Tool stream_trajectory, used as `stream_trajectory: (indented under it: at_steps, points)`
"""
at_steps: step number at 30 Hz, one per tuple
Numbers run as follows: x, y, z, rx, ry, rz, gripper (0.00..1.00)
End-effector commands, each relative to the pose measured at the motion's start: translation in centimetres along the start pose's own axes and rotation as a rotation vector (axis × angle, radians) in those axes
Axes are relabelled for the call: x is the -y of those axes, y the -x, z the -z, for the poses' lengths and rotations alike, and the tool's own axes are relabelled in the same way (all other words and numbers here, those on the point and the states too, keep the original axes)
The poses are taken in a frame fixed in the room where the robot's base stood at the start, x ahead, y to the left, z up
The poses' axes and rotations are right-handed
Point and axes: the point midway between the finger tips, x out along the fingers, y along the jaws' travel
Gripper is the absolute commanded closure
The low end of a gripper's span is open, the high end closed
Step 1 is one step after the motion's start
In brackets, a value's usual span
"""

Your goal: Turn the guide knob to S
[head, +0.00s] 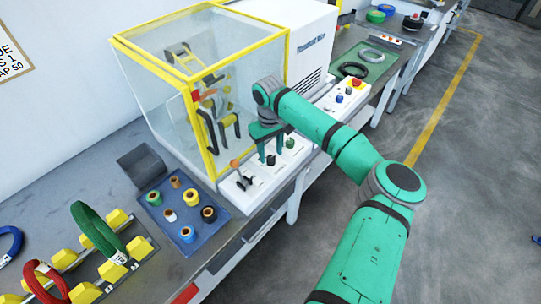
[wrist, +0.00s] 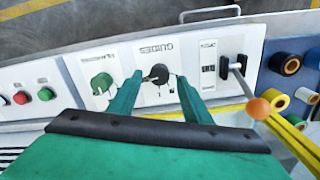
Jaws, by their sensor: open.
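The black guide knob (wrist: 158,74) sits on the white panel section marked GUIDES, which appears upside down in the wrist view. My gripper (wrist: 159,79) is open, with one green finger on each side of the knob. A gap shows between the fingers and the knob; I cannot tell whether either fingertip touches it. The knob's pointer and the small position marks are too small to read. In the head view my gripper (head: 271,152) points down over the control panel (head: 262,182) and partly hides the knob.
A green knob (wrist: 102,83) is beside the guide knob on one side, a lever with an orange ball (wrist: 259,108) on the other. The clear, yellow-framed machine enclosure (head: 165,95) stands behind the panel. A blue tray (head: 222,213) of small spools lies to the left.

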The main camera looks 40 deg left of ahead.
Motion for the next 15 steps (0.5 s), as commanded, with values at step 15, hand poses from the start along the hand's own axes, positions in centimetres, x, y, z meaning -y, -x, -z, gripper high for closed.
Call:
stream_trajectory:
  at_steps: [15]
  points:
    - [0.1, -2.2, 0.1, -0.001, 0.002, 0.000, 0.55]
